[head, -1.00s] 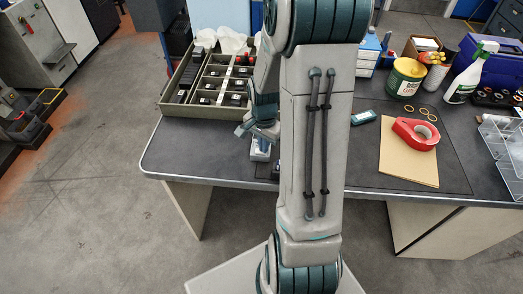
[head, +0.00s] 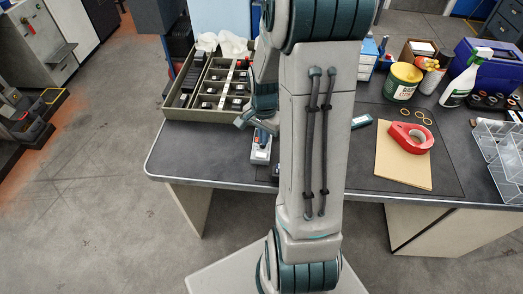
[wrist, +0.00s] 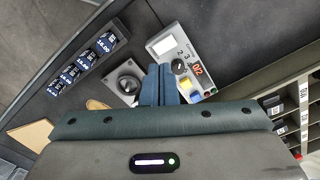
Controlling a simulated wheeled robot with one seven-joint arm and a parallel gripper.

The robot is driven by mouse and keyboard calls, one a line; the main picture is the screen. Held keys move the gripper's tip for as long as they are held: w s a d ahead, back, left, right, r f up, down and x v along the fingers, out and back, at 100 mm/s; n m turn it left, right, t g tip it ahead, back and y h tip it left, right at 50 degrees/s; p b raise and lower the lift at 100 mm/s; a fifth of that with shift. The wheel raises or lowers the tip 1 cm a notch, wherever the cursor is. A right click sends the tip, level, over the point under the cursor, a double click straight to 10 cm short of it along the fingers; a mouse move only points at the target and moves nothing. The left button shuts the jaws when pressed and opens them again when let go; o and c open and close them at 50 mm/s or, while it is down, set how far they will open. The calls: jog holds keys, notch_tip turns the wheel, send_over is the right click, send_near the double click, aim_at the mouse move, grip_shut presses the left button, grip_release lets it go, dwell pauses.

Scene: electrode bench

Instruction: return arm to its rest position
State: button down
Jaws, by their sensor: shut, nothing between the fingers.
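My arm fills the middle of the head view and hides part of the bench. My gripper (wrist: 158,84) shows in the wrist view with its two blue fingers together and nothing between them. The fingers are over the bench, in front of a grey meter (wrist: 181,58) with a white screen, a black knob and an orange "0/2" display; I cannot tell the height gap. The meter also shows in the head view (head: 261,154), just left of my arm, partly covered by my gripper.
A divided tray (head: 166,107) stands at the back left of the bench. Right of my arm are a tape dispenser (head: 410,138), a tin (head: 402,82) and a spray bottle (head: 462,82).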

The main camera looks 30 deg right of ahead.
jog(key=shift+r, duration=0.45)
jog(key=shift+r, duration=0.1)
